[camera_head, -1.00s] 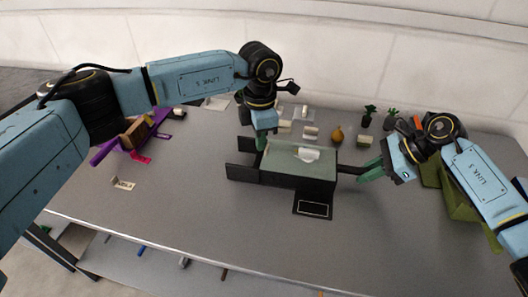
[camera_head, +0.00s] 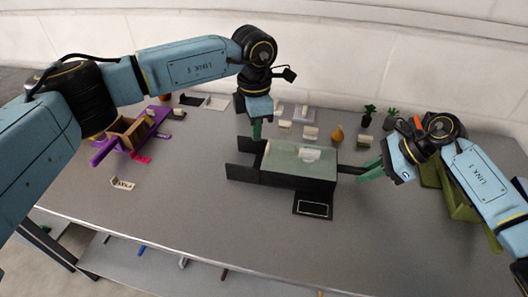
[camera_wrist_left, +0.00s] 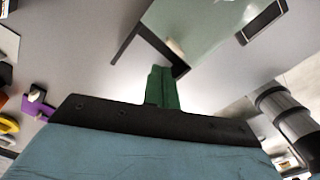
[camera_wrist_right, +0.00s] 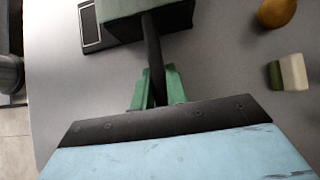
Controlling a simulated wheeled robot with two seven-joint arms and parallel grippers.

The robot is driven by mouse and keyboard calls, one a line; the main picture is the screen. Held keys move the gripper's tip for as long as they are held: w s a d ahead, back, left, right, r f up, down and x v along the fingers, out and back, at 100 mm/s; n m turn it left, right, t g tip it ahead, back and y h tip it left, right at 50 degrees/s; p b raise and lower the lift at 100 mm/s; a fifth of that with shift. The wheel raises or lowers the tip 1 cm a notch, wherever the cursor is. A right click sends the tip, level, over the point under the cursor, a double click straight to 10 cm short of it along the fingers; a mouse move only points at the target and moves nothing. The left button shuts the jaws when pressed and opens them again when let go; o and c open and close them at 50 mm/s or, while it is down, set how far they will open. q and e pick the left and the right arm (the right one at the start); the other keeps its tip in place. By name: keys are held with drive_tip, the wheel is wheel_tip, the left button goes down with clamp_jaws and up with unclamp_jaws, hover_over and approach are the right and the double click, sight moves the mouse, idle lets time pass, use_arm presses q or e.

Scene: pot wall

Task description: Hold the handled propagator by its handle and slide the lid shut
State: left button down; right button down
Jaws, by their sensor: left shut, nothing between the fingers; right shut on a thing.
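The handled propagator is a dark box (camera_head: 300,187) with a pale green lid (camera_head: 285,162) lying over its top. Dark upright plates (camera_head: 240,172) stand at its left end, and a dark handle (camera_head: 349,169) sticks out to the right. My right gripper (camera_head: 366,174) is shut on the handle, which runs between its green fingers in the right wrist view (camera_wrist_right: 156,88). My left gripper (camera_head: 256,136) is shut and empty by the back left corner of the box. In the left wrist view its fingers (camera_wrist_left: 161,75) overlap a dark plate edge; I cannot tell whether they touch.
A dark framed panel (camera_head: 313,206) lies at the box's front. Small pale blocks (camera_head: 310,132), an orange pear-like object (camera_head: 337,134) and small plants (camera_head: 368,115) stand behind. A purple holder with a wooden box (camera_head: 127,133) is at left. The front left tabletop is mostly clear.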

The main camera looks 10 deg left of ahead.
use_arm(q)
drive_tip(key=shift+r, duration=2.5)
use_arm(e)
drive_tip(key=shift+s+f, duration=0.1)
drive_tip(key=shift+f, duration=0.05)
drive_tip(key=c, duration=1.3)
unclamp_jaws()
drive_tip(key=v, duration=1.2)
